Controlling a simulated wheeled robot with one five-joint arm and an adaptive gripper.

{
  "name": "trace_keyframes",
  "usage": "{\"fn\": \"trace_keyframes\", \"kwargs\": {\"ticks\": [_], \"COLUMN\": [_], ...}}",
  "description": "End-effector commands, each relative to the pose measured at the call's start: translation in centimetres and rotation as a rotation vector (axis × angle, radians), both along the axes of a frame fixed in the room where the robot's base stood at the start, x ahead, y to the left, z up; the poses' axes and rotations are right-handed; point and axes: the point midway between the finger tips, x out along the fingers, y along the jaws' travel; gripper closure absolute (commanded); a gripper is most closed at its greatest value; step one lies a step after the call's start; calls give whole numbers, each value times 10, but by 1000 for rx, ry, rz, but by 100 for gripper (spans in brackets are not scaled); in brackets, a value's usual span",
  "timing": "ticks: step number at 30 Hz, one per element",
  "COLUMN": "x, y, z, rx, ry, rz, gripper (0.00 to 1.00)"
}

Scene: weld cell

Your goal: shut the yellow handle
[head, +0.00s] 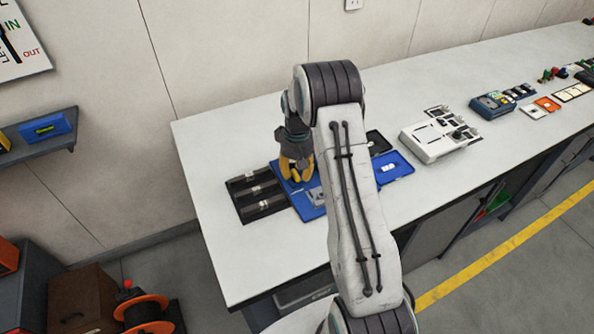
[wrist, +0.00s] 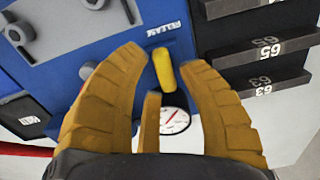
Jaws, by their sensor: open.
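The yellow handle (wrist: 163,70) is a short bar on the face of a blue panel (wrist: 105,48), just below a white printed label. In the wrist view it lies nearly upright in the picture, slightly tilted, between the tips of my open gripper (wrist: 164,62). I see no clear contact between the fingers and the handle. In the head view my gripper (head: 297,170) points down over the blue panel (head: 308,210) on the bench; the handle cannot be made out there.
A round white gauge (wrist: 174,121) sits below the handle, partly behind my fingers. A black slotted rack (head: 257,196) with numbered labels stands beside the panel. On the white bench (head: 225,145), a white device (head: 438,138) stands to the right. Bare bench lies at the left.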

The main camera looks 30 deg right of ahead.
Motion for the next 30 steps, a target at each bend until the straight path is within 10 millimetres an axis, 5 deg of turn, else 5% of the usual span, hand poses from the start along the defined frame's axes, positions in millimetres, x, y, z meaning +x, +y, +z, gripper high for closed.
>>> {"fn": "trace_keyframes", "kwargs": {"ticks": [14, 27, 30], "x": [0, 0, 0], "y": [0, 0, 0], "z": [-8, -8, -8], "rx": [0, 0, 0], "ry": [0, 0, 0], "rz": [0, 0, 0], "gripper": [61, 100, 100]}}
